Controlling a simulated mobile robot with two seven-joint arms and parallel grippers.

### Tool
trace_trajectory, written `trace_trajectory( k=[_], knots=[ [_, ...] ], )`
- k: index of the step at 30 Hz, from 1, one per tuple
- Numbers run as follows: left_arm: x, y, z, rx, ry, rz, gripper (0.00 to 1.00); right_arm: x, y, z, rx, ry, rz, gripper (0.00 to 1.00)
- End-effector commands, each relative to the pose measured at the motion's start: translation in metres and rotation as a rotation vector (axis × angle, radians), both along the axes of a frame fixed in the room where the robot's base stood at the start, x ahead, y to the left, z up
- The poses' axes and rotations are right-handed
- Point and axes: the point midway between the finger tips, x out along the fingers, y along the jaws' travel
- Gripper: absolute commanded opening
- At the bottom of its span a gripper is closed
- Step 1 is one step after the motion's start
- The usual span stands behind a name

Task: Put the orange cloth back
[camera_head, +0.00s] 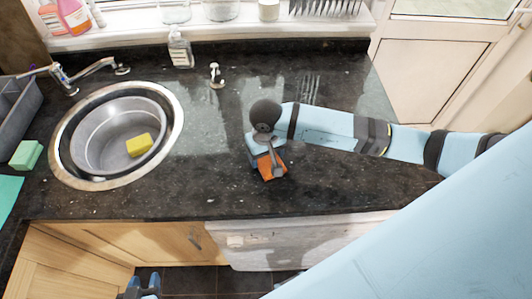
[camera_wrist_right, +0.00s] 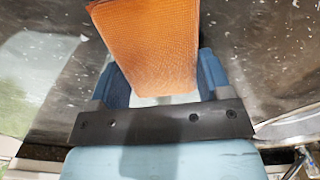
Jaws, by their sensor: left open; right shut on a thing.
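The orange cloth (camera_head: 267,165) is at the right gripper, over the middle of the dark granite counter. In the right wrist view the orange cloth (camera_wrist_right: 150,50) is a textured flat piece between the two blue fingers. My right gripper (camera_wrist_right: 158,82) is shut on it; in the head view the wrist partly hides the gripper (camera_head: 270,172). I cannot tell whether the cloth touches the counter. My left gripper (camera_head: 143,284) is open and empty, low at the bottom edge, in front of the cabinets.
A round metal sink (camera_head: 75,140) with a yellow sponge (camera_head: 139,145) is at the left. A green sponge (camera_head: 26,154) and a grey rack (camera_head: 18,105) stand left of it. Bottles and glasses line the windowsill (camera_head: 140,35). The counter (camera_head: 200,190) around the cloth is mostly clear.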

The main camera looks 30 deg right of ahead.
Motion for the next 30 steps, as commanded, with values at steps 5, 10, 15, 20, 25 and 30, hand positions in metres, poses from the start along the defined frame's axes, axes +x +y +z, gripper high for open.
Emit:
trace_trajectory(
  k=[5,10,15,20,25,30],
  knots=[
    [0.0,0.0,-0.004,0.0,0.001,0.0,0.43,0.0,0.0,-0.003,0.0,0.0,0.001,0.85],
    [0.0,0.0,-0.004,0.0,0.001,0.0,0.43,0.0,0.0,-0.003,0.0,0.0,0.0,0.97],
    [0.0,0.0,-0.002,0.0,0.0,0.0,0.43,0.0,0.0,-0.001,0.0,0.0,0.0,0.97],
    [0.001,0.0,-0.002,-0.001,-0.003,0.0,0.43,0.001,0.0,0.01,0.0,-0.003,0.001,0.97],
    [0.001,0.0,-0.01,-0.001,-0.003,-0.001,0.43,0.002,0.0,0.045,0.0,-0.006,0.002,0.97],
    [0.0,0.0,-0.019,-0.001,0.0,-0.001,0.43,0.001,0.0,0.082,0.0,-0.005,0.001,0.97]
  ],
)
